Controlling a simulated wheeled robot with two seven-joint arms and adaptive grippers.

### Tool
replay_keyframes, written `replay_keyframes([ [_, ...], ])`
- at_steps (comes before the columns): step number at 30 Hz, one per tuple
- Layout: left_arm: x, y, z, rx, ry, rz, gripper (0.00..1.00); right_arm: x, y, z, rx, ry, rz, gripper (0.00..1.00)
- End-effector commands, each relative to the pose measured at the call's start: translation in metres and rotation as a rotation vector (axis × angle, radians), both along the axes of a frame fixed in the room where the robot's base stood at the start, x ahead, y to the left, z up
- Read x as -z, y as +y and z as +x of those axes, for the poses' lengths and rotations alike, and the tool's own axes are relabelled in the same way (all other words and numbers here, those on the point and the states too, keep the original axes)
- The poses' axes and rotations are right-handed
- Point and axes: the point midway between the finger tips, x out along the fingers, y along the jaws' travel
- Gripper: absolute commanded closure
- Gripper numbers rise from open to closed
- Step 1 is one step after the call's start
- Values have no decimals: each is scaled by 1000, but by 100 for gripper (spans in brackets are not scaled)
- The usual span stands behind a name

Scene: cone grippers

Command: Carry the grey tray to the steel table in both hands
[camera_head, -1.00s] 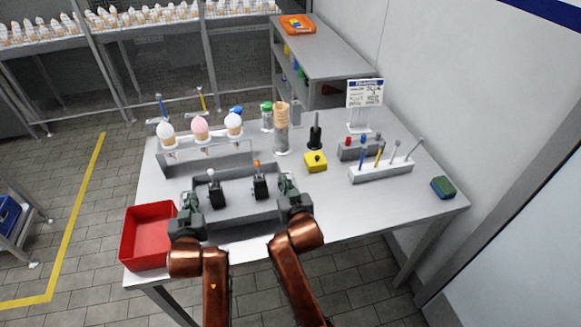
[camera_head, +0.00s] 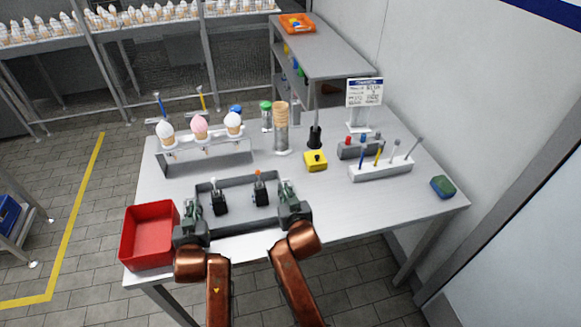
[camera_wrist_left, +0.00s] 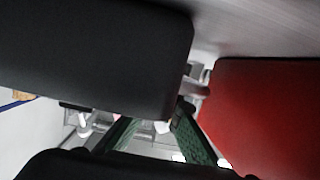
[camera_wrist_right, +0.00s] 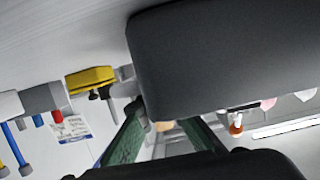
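The grey tray (camera_head: 238,182) is over the near part of the steel table (camera_head: 330,195); I cannot tell whether it touches the top. Two small black items, one white-topped (camera_head: 219,200) and one orange-topped (camera_head: 261,192), are in it. My left gripper (camera_head: 190,222) is shut on the tray's left end, and my right gripper (camera_head: 290,198) on its right end. In the left wrist view the tray's dark side (camera_wrist_left: 90,60) partly hides the green fingers; in the right wrist view its side (camera_wrist_right: 230,60) does the same.
A red bin (camera_head: 150,237) stands close left of the tray. Behind are a rack (camera_head: 205,158) with three cones, a cone holder (camera_head: 281,138) and a yellow box (camera_head: 315,161). A tool block (camera_head: 380,172) and sponge (camera_head: 443,187) are right. The front right table area is clear.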

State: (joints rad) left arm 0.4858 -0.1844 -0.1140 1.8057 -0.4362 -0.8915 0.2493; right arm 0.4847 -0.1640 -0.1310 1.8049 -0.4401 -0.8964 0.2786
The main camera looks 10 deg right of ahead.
Motion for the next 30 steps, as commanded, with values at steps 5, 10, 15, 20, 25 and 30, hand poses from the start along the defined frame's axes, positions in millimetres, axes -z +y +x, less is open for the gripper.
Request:
replay_keyframes([
  [5, -2, 1, 0, -1, -2, 0, 83, -2, -1, 0, 2, -2, -1, 83],
  [10, -2, 0, 0, 1, -2, 0, 78, -2, 0, 0, -1, -2, 0, 78],
  [15, -2, -1, 0, 2, -2, -2, 78, -1, 1, 0, -2, -2, 1, 78],
  [20, -2, -1, 0, 3, -2, -2, 78, -1, 1, 0, -3, -2, 1, 78],
  [25, -12, -2, 1, 2, -4, -3, 78, -1, 1, 0, -3, -2, 2, 78],
  [30, -42, -2, 1, 3, -8, -4, 78, -1, 2, 0, -3, -2, 2, 78],
])
